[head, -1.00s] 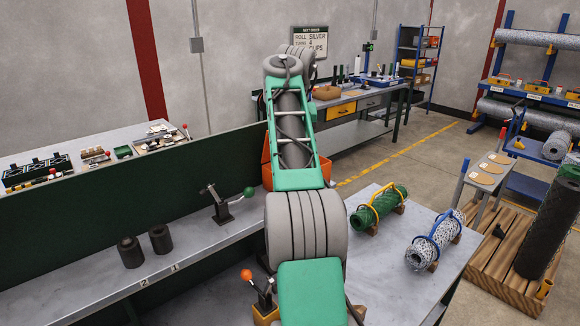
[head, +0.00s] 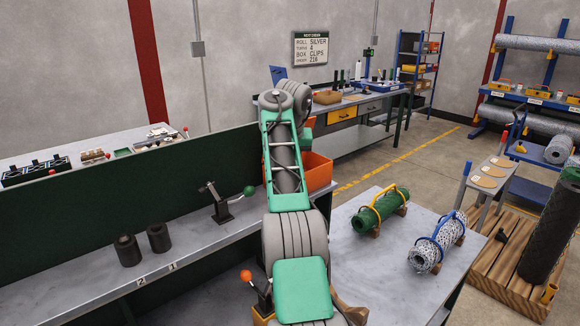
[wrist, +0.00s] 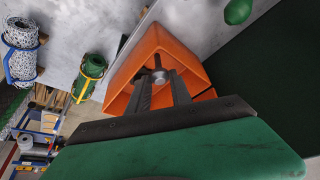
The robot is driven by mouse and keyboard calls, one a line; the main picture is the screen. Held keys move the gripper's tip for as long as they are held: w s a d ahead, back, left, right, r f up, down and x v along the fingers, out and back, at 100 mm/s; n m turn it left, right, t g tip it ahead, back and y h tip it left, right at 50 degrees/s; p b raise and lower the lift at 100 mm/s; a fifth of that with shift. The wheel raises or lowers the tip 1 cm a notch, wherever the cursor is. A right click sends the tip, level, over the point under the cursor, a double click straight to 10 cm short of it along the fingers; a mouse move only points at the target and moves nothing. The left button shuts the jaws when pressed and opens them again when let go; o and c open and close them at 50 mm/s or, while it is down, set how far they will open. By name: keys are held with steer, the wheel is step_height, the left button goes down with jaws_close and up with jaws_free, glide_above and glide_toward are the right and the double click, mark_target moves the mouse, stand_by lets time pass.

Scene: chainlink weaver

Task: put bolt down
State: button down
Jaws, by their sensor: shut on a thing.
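The bolt (wrist: 157,62) is a small grey metal piece with a round end, seen in the wrist view. My gripper (wrist: 161,84) is shut on it, with the two dark fingers on either side. Behind the bolt and fingers is an open orange bin (wrist: 188,50), so the bolt lies over or inside its mouth; the exact height is hard to tell. In the head view the orange bin (head: 319,172) stands at the end of the bench, partly covered by my arm. My gripper and the bolt are hidden there.
A green-knobbed lever (head: 222,208) and two dark cylinders (head: 128,250) stand on the bench left of my arm. A green mesh roll (head: 379,210) and a blue-strapped silver roll (head: 436,244) lie on the table at right. Bare table surrounds them.

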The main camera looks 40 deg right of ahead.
steer(key=shift+f+b, duration=0.5)
steer(key=shift+f, duration=0.05)
steer(key=c, duration=1.2)
jaws_free()
steer(key=shift+o, duration=0.2)
steer(key=shift+r, duration=0.1)
